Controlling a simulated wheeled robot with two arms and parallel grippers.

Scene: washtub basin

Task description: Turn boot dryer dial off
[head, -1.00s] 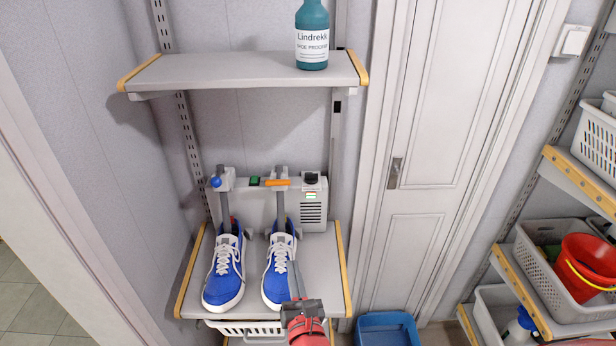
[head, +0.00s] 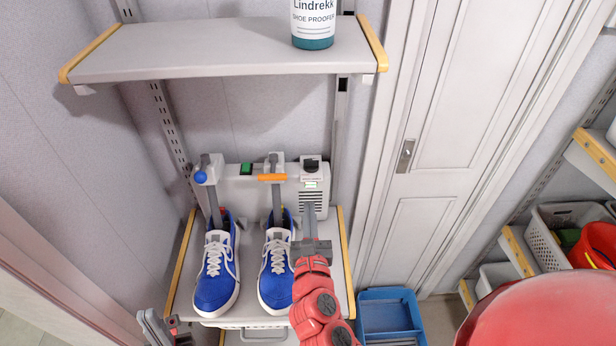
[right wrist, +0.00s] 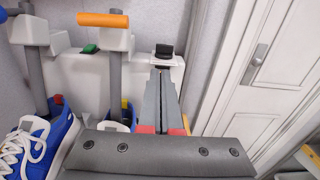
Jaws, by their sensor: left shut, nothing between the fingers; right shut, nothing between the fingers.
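The boot dryer (head: 237,190) is a pale grey box at the back of the lower shelf. Its black dial (head: 311,163) sits on the top right, above a small lit display and a vent; the dial also shows in the right wrist view (right wrist: 164,50). My right gripper (head: 309,207) is shut and empty, pointing at the dryer's vent side below the dial. In the right wrist view its fingertips (right wrist: 159,73) appear just under the dial; I cannot tell whether they touch. My left gripper (head: 160,322) is shut at the bottom left, away from the dryer.
Two blue shoes (head: 216,275) (head: 276,270) stand on the lower shelf before the dryer posts. The dryer also bears an orange handle (head: 271,178), a blue knob (head: 200,178) and a green switch (head: 246,169). An upper shelf (head: 220,50) holds a bottle (head: 313,25). A blue bin (head: 390,312) is at lower right.

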